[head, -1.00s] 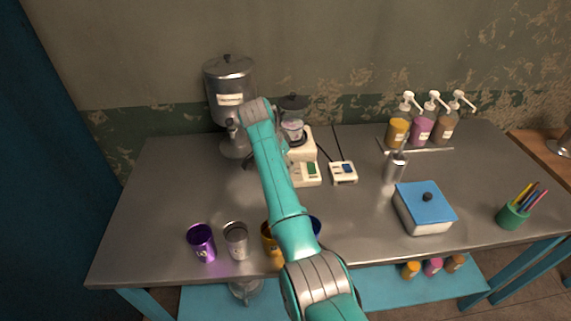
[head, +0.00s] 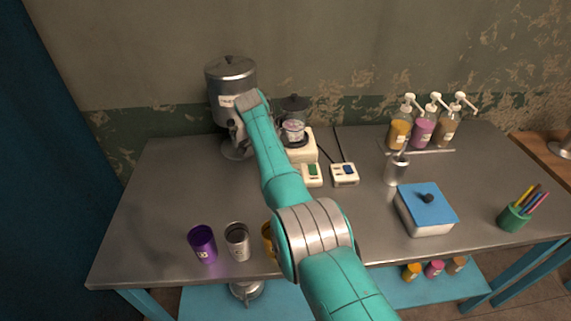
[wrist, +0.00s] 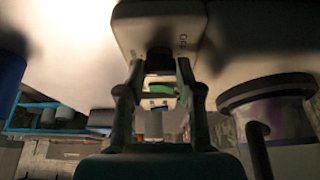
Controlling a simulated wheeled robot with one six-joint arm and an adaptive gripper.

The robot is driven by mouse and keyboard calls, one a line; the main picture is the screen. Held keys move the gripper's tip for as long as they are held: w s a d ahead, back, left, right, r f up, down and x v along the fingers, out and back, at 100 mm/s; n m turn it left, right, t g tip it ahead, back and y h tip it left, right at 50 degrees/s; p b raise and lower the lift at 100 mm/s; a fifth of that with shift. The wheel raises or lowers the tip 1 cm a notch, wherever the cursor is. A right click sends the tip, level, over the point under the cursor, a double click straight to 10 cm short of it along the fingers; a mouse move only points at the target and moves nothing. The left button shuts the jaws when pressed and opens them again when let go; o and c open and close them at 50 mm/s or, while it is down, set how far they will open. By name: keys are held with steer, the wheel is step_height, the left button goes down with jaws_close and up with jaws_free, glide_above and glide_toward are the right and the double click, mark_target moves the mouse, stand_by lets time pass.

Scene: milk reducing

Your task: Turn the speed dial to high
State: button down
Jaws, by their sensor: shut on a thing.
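In the wrist view, my gripper (wrist: 157,72) has its two fingers closed around a small dark dial (wrist: 158,60) on a pale device (wrist: 160,25). Printed lettering shows beside the dial, partly "Off", but I cannot read the dial's setting. The cream device (head: 302,148) stands mid-table in the head view, with a clear vessel with a pinkish band (head: 294,131) on top. My forearm covers its left side, and the gripper and dial are hidden there.
A metal dispenser (head: 230,85) stands behind my arm on the left. Two small switch boxes, one green (head: 313,171) and one blue (head: 347,172), lie to the right. Purple (head: 202,243) and steel (head: 237,241) cups stand at the front. A blue-lidded box (head: 426,208) is farther right.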

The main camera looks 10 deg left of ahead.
stand_by(0.4)
steer(key=c, duration=1)
jaws_free()
steer(key=shift+c, duration=0.2)
step_height(320, 180, up, 10)
